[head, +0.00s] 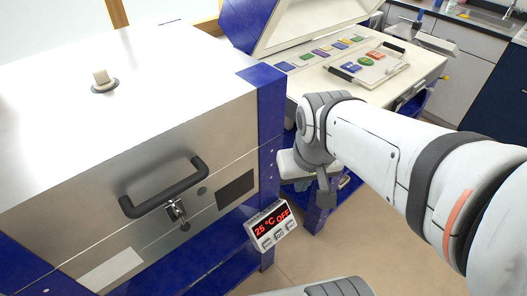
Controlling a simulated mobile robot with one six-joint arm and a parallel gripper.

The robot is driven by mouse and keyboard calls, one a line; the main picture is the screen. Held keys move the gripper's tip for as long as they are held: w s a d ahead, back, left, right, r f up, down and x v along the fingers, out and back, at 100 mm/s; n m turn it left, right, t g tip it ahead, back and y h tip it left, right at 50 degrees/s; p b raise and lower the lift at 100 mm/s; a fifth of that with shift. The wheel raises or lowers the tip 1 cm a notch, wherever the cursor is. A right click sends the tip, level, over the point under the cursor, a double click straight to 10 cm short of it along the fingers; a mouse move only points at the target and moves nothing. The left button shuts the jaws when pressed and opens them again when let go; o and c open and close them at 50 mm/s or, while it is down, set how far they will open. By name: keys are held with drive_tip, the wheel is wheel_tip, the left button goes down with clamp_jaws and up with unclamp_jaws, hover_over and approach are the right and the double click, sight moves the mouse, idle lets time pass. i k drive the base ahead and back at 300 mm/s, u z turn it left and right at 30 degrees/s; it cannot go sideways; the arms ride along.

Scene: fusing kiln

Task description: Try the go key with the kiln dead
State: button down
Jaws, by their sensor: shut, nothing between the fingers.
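The kiln (140,145) is a large brushed-metal box with blue corner posts at the left, its lid down. A black handle (165,188) and a metal latch (178,212) are on its front. The small controller (270,226) at its lower right corner shows "25 °C OFF" in red. A row of small keys (279,233) lies below the display; their labels are too small to read, so I cannot tell which is the go key. My gripper (325,202) is shut and empty, pointing down, to the right of the controller and apart from it.
Behind my arm, an open blue-and-white unit (310,35) holds several coloured tiles and a tray (368,66). Grey cabinets and a sink are at the back right. The floor before the controller looks clear.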

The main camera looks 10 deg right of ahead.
sight(278, 235)
drive_tip(key=u, duration=1)
drive_tip(key=k, duration=1.2)
drive_tip(key=z, duration=0.6)
